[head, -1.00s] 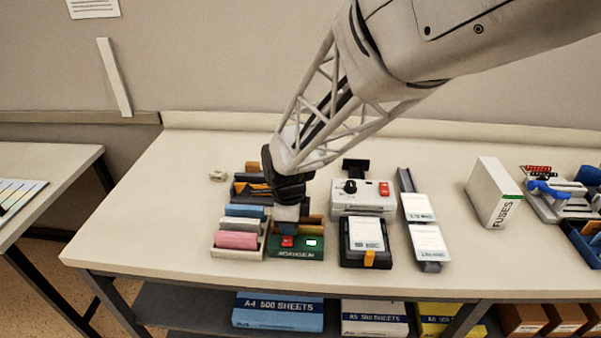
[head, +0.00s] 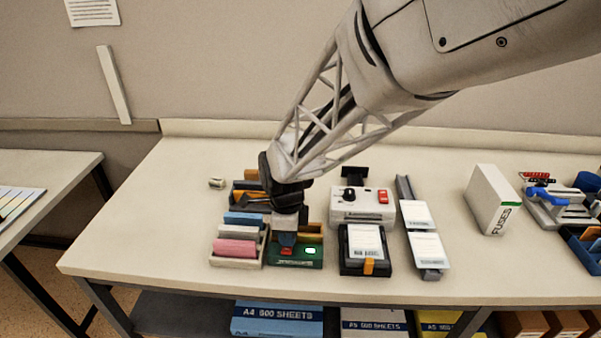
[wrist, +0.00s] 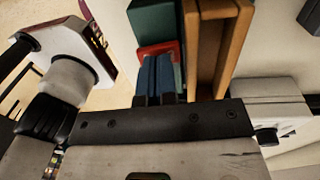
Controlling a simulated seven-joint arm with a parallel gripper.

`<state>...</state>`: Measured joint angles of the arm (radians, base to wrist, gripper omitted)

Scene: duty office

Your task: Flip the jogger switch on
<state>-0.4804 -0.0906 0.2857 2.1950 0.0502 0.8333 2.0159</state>
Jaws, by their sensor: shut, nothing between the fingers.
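The jogger is a green box with wooden dividers on top (head: 312,262), at the front of the table in the head view; it also shows in the wrist view (wrist: 152,22). On its front face is a red switch (head: 286,251), partly covered by my fingers, beside a small bright panel (head: 310,251). My gripper (head: 287,240) is shut and empty, pointing down at the switch. In the wrist view its blue fingertips (wrist: 158,72) overlap the red switch frame (wrist: 146,50). I cannot tell whether they touch it or which way the rocker is tipped.
A tray of coloured blocks (head: 237,263) stands close on the left. A white box with a black knob and red switch (head: 362,207) is at the right, behind a black card tray (head: 365,268). A FUSES box (head: 493,200) stands farther right.

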